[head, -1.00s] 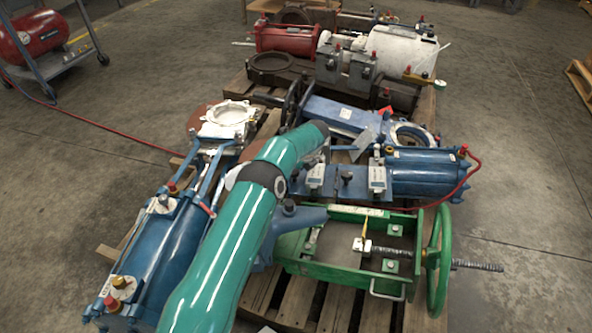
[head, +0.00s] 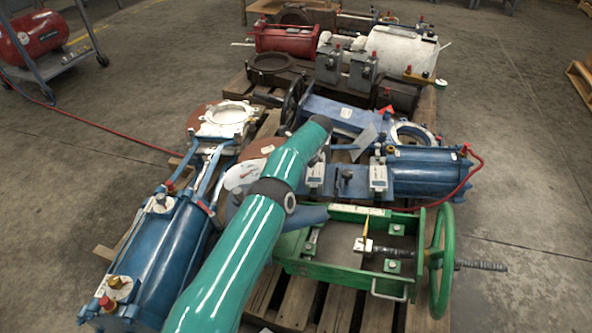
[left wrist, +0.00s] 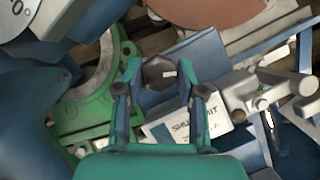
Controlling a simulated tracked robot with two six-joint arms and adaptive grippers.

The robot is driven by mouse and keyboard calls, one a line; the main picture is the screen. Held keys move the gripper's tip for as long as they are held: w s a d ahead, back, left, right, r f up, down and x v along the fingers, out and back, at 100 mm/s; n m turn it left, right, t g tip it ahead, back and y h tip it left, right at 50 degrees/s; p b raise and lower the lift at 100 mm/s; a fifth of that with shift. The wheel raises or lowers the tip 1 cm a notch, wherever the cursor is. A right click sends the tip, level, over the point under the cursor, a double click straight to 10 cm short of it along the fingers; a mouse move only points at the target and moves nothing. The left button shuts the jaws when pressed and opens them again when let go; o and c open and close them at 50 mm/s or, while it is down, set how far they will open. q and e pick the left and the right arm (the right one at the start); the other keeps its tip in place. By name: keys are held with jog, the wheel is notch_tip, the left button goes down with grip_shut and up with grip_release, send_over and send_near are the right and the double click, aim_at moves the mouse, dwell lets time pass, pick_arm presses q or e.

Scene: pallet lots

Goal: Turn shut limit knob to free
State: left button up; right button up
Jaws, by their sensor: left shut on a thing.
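In the left wrist view, the dark round limit knob (left wrist: 158,73) sits between the two fingers of my left gripper (left wrist: 160,85), which is shut on it. A short pale mark on the knob points to the right in this view. A white label (left wrist: 185,128) just below the knob shows partly covered letters that look like "SHUT LIMIT"; the rest is hidden. In the head view my teal left arm hides the gripper and the held knob. My right gripper is in neither view.
A green valve frame (head: 335,268) with a handwheel (head: 440,262) lies at the right front. A blue actuator (head: 425,172) is behind it. Another blue actuator (head: 150,250) lies left of my arm. Grey levers and brackets (left wrist: 262,95) crowd the gripper's right.

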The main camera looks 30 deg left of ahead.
pick_arm(q)
jog(key=shift+w, duration=0.1)
jog(key=o, duration=1.1)
jog(key=v, duration=1.2)
jog(key=shift+c, duration=0.2)
